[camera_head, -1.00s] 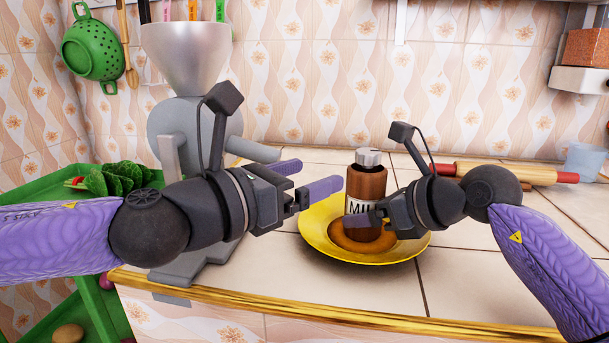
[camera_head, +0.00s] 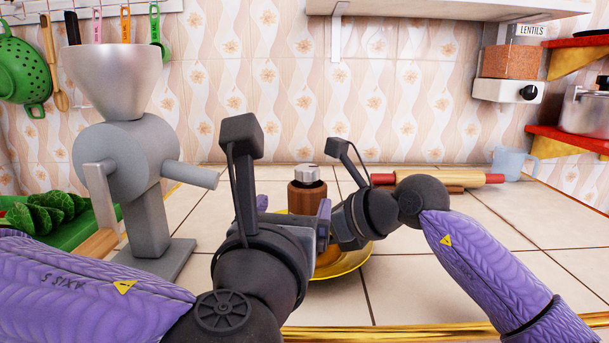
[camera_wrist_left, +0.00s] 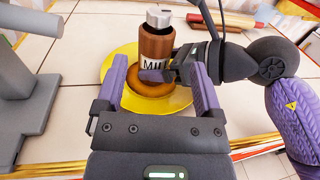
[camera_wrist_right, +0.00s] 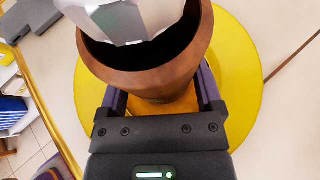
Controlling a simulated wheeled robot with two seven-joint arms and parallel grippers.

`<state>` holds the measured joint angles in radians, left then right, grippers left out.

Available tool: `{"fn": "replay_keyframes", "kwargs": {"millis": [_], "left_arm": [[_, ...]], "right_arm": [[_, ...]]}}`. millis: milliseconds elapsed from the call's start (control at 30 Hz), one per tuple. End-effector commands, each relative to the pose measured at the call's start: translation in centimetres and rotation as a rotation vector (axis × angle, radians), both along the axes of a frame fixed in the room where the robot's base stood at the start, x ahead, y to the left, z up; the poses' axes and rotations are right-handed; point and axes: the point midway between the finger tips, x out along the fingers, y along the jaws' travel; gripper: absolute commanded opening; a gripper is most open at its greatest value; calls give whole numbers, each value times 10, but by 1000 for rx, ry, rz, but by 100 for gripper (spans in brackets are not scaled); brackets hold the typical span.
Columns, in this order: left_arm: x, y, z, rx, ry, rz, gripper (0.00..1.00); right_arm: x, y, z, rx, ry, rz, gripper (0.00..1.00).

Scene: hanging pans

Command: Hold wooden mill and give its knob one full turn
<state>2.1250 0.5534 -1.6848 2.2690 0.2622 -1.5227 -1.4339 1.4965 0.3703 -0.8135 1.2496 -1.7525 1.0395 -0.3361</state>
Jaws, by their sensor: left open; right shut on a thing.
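The wooden mill (camera_head: 307,196) stands upright, brown with a white label, and a silver faceted knob (camera_head: 307,174) on top. It also shows in the left wrist view (camera_wrist_left: 157,46). The mill stands over a yellow plate (camera_head: 345,264) with a brown round thing (camera_wrist_left: 150,87) around its foot. My right gripper (camera_wrist_left: 172,70) is shut on the mill's lower body from the right. The right wrist view looks onto the mill's top and knob (camera_wrist_right: 125,20). My left gripper (camera_head: 293,208) is open and empty, in front of the mill, its fingers pointing at it and below knob height.
A grey grinder (camera_head: 138,165) with a funnel stands at the left. A rolling pin (camera_head: 450,178) and a light blue mug (camera_head: 512,163) lie farther back right. The tiled counter at the right is mostly clear; its gold front edge (camera_head: 420,336) is near.

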Motion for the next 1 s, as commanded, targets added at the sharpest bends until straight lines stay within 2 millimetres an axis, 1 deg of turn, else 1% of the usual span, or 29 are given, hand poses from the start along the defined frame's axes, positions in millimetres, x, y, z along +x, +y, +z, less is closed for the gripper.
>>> {"fn": "replay_keyframes", "kwargs": {"millis": [200, 300, 400, 533, 767, 800, 867, 900, 967, 1000], "left_arm": [[57, -8, 0, 1, -2, 6, 86], [80, -11, 0, 1, -2, 5, 86], [96, -14, 0, 0, -2, 3, 86], [106, -15, 0, 0, -2, 3, 86], [107, -16, 0, 0, -2, 2, 86], [107, -15, 0, 0, -2, 2, 82], [107, -15, 0, 0, -2, 2, 70], [107, -15, 0, 0, -2, 2, 61], [107, -15, 0, 0, -2, 2, 48], [107, -15, 0, 0, -2, 2, 40]], "right_arm": [[0, 0, 0, 0, 0, 0, 22], [0, 0, 0, 0, 0, 0, 22], [0, 0, 0, 0, 0, 0, 22], [0, 0, 0, 0, 0, 0, 22], [0, 0, 0, 0, 0, 0, 22], [0, 0, 0, 0, 0, 0, 22], [0, 0, 0, 0, 0, 0, 22], [0, 0, 0, 0, 0, 0, 22], [0, 0, 0, 0, 0, 0, 22], [0, 0, 0, 0, 0, 0, 22]]}}
